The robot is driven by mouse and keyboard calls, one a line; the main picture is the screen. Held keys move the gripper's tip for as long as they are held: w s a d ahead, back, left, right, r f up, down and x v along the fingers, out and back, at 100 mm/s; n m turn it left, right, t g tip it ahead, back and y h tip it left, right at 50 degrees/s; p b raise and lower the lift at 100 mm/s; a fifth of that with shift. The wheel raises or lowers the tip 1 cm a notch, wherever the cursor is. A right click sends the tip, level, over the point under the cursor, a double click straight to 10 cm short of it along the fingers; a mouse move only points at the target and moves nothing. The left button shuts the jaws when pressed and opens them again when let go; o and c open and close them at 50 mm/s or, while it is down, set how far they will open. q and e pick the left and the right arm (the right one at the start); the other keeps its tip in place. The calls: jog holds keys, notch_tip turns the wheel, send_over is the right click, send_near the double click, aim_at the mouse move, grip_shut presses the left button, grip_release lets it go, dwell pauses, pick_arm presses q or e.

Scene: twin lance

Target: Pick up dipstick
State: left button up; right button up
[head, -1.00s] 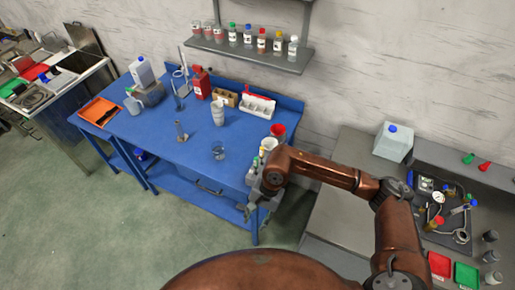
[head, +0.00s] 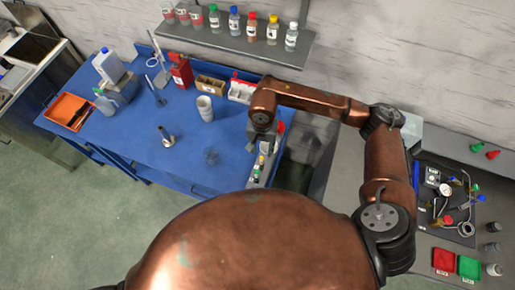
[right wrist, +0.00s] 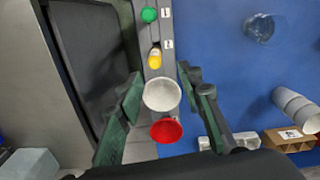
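I cannot make out a dipstick for certain in either view. My right gripper (head: 252,141) is over the right end of the blue table (head: 125,146), partly hidden by its own arm. In the right wrist view my right gripper (right wrist: 159,76) is open. A white cup (right wrist: 162,95) and a red cup (right wrist: 166,130) show between its fingers; I cannot tell whether the fingers touch them. A green cap (right wrist: 149,15) and a yellow-capped bottle (right wrist: 154,60) stand in line beyond the cups. My left gripper is not in view.
On the blue table are a glass beaker (head: 211,157), a white cup stack (head: 205,108), a metal piece (head: 166,137) and an orange tray (head: 64,108). A bottle shelf (head: 232,41) hangs above. A grey bench to the right carries a dark tray of gauges and tools.

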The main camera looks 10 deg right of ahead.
aim_at(262, 160)
jog(key=f+p, duration=0.1)
jog(key=f, duration=0.1)
jog(key=f+p, duration=0.1)
jog(key=f, duration=0.2)
jog(key=f+p, duration=0.1)
jog(key=f, duration=0.1)
jog(key=shift+s+f, duration=0.15)
jog(key=shift+s, duration=0.7)
jog(key=shift+w, duration=0.1)
jog(key=shift+c, duration=1.1)
jog(key=shift+w, duration=0.15)
jog(key=shift+c, duration=0.7)
jog(key=shift+w, duration=0.1)
jog(key=shift+c, duration=0.8)
jog(key=c, duration=0.3)
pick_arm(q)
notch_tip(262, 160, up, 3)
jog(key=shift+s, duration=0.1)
pick_arm(e)
grip_shut()
